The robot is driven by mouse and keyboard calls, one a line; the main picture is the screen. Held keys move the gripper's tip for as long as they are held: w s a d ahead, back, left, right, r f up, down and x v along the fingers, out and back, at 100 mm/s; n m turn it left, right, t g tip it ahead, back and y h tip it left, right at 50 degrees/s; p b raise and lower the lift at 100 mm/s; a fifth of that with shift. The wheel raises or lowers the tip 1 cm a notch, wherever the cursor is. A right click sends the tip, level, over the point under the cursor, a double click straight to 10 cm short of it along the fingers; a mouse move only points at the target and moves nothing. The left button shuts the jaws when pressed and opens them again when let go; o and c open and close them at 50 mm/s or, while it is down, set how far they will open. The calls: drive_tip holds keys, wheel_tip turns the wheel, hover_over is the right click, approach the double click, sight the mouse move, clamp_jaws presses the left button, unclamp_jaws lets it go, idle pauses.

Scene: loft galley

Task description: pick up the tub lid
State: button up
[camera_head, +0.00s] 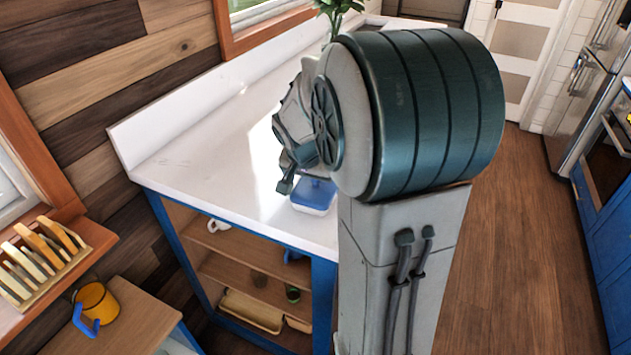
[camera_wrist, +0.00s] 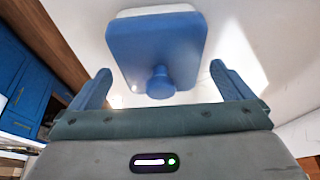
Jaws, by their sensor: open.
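The tub lid (camera_wrist: 155,45) is blue and squarish, with a round blue knob (camera_wrist: 160,83). It sits on a white tub (camera_wrist: 157,10) on the white counter. In the head view the lid (camera_head: 318,188) and tub (camera_head: 312,208) show near the counter's front edge, partly hidden by my arm. My gripper (camera_wrist: 160,69) is open and empty. In the wrist view its two fingers stand on either side of the knob, with a gap on both sides. I cannot tell the gap in depth.
The white counter (camera_head: 195,150) is clear to the left of the tub. A green plant (camera_head: 340,8) stands farther back. Open shelves (camera_head: 245,262) below hold several items. Wooden floor (camera_head: 520,260) is free at right.

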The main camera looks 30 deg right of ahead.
drive_tip(key=shift+w+d+f, duration=0.15)
drive_tip(key=shift+f, duration=0.45)
drive_tip(key=c, duration=0.8)
